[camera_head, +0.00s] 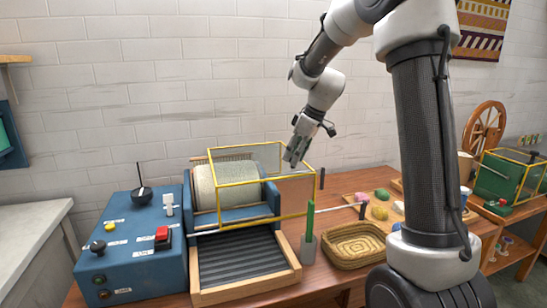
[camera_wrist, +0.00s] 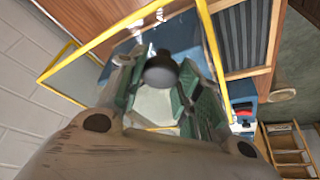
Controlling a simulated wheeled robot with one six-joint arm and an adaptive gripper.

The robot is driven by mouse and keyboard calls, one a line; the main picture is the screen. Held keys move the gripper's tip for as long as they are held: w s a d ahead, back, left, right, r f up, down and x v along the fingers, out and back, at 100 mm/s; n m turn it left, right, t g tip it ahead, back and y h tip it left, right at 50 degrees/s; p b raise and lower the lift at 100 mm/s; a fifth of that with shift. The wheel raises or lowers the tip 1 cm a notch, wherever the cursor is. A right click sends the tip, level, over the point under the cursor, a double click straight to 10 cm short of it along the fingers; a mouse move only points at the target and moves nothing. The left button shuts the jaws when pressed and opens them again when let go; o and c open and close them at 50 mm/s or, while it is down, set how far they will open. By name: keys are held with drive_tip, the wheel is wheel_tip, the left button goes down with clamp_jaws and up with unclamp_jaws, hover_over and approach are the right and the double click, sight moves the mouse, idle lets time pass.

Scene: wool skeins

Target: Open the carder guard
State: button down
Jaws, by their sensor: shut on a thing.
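The carder guard (camera_head: 262,184) is a clear box with a yellow frame around the pale carder drum (camera_head: 228,184). Its front panel stands in front of the drum, above the dark ribbed tray. In the wrist view the yellow frame (camera_wrist: 85,45) of the guard crosses the picture close to my fingers. My gripper (camera_head: 291,161) comes down from above at the guard's right side. In the wrist view a dark round knob (camera_wrist: 161,70) sits between my green-padded fingers, and my gripper is shut on it. In the head view the knob is hidden behind my fingers.
A blue control box (camera_head: 125,250) with a red switch (camera_head: 162,234) stands left. A wooden-framed ribbed tray (camera_head: 245,265) is in front. A cup with a green stick (camera_head: 309,240) and a wicker basket (camera_head: 355,245) stand right. A second yellow-framed guard (camera_head: 512,178) is farther right.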

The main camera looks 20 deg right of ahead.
drive_tip(key=d, duration=1.9)
drive_tip(key=shift+d, duration=0.4)
drive_tip(key=c, duration=1)
unclamp_jaws()
drive_tip(key=v, duration=1.2)
